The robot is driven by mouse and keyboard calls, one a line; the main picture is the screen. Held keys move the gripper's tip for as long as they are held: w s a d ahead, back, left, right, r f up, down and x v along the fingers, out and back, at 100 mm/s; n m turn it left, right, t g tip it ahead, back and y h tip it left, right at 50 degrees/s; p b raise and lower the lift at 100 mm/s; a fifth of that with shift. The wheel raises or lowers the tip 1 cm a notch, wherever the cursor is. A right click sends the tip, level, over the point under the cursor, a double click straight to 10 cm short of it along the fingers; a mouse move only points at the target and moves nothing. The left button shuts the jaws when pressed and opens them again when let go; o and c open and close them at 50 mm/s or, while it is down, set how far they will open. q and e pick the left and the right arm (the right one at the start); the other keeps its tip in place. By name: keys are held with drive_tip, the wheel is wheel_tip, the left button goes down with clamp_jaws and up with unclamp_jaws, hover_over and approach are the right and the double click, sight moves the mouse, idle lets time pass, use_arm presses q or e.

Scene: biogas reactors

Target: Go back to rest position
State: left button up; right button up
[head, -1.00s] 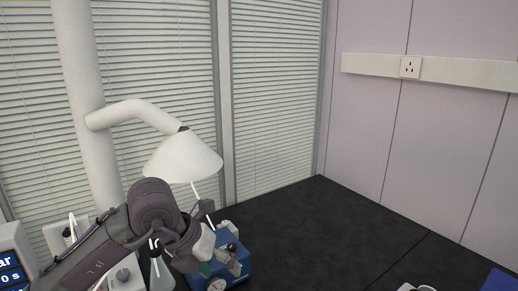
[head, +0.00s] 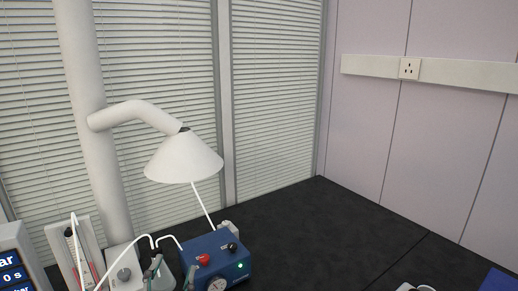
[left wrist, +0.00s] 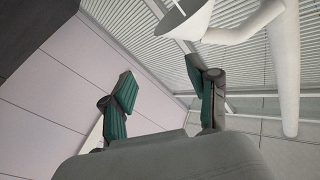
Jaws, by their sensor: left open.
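My left gripper (head: 173,266) is at the bottom edge of the head view. That view looks up past the fingers at the wall, the blinds and the lamp-shaped hood. My left arm is out of the head view. My right gripper is in neither view.
A blue box (head: 222,262) with a red knob, black knob, gauge and lit green light stands on the black bench (head: 330,230). A white hood (head: 184,158) hangs above. A display (head: 14,262) is at left. The bench's middle is clear.

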use_arm(q)
drive_tip(key=s+a+f+n+g+y, duration=0.1)
drive_tip(key=s+a+f+n+g, duration=0.1)
drive_tip(key=s+f+g, duration=0.45)
drive_tip(key=s+a+f+n+g+y, duration=0.1)
drive_tip(key=s+a+f+g, duration=0.15)
drive_tip(key=f, duration=0.75)
drive_tip(key=s+d+f+g+h, duration=0.1)
drive_tip(key=s+f+g, duration=0.35)
drive_tip(key=s, duration=0.35)
drive_tip(key=s+f+g+h, duration=0.1)
drive_tip(key=s+f+g, duration=0.2)
drive_tip(key=s+f, duration=0.4)
wheel_tip(320, 180, down, 27)
drive_tip(key=s+b, duration=0.1)
drive_tip(key=b, duration=0.4)
drive_tip(key=s+a+f+g+b, duration=0.1)
drive_tip(key=s+f+b, duration=0.1)
drive_tip(key=s+f, duration=0.6)
drive_tip(key=s+a+f+g+b, duration=0.1)
drive_tip(key=s+a+f+b, duration=0.1)
drive_tip(key=s+f, duration=0.7)
wheel_tip(320, 180, down, 6)
drive_tip(key=shift+s+r+y+b, duration=0.1)
drive_tip(key=shift+s+y+b, duration=0.2)
drive_tip(key=shift+b, duration=0.2)
